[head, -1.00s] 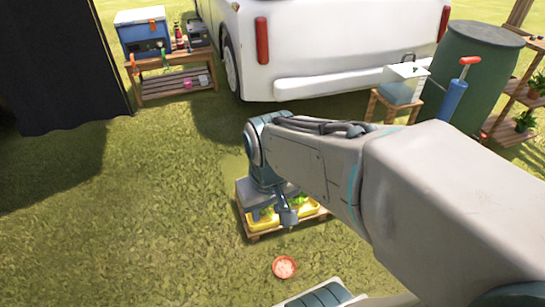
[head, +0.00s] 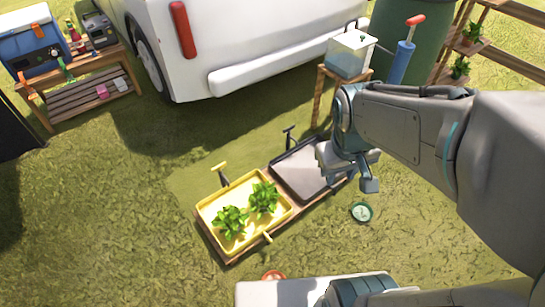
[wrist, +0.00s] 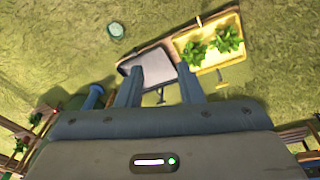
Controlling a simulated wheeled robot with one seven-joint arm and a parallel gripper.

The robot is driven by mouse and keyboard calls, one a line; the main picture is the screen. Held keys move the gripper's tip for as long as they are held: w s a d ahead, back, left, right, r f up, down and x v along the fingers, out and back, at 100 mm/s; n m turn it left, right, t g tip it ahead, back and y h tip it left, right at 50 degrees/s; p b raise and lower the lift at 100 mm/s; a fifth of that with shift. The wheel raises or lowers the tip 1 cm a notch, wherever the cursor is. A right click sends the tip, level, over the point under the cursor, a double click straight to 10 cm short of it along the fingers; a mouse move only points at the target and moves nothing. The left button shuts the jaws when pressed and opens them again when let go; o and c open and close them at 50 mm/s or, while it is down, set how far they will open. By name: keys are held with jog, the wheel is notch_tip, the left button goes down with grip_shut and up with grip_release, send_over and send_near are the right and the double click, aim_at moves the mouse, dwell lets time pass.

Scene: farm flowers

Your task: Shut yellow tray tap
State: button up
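The yellow tray (head: 203,211) holds two leafy green plants and sits on a low wooden pallet. A yellow-handled tap (head: 220,168) stands at its back edge, and a smaller yellow piece (head: 267,237) sticks out at its front right. In the wrist view, the yellow tray (wrist: 212,65) is at the upper right, with a yellow tap (wrist: 221,85) at its lower side. My gripper (head: 368,184) is right of the yellow tray, near the dark tray. In the wrist view my gripper (wrist: 160,82) is open, its two fingers apart with nothing held between them.
The dark tray (head: 301,174) with a black tap (head: 289,136) stands beside the yellow tray. A clear water tank (head: 347,62) on a stand is behind it. The grass at left is open.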

jog(key=w+d+f+n+t+h+b, duration=0.1)
jog(key=w+d+f+n+h+b, duration=0.1)
jog(key=w+f+n, duration=0.65)
jog(key=w+a+f+n+t+b, duration=0.1)
jog(key=w+a+f+n, duration=0.1)
jog(key=w+f+n, duration=0.3)
jog(key=w+a+f+n+t+b, duration=0.1)
jog(key=w+a+f+n+b, duration=0.2)
jog(key=w, duration=0.5)
jog(key=n+g+y+b, duration=0.3)
jog(key=n+g+b, duration=0.15)
jog(key=n, duration=1.95)
send_over(267, 235)
jog(key=p, duration=0.1)
notch_tip(267, 235, down, 34)
notch_tip(267, 235, down, 14)
jog(key=b, duration=0.6)
jog(key=shift+s+d, duration=0.1)
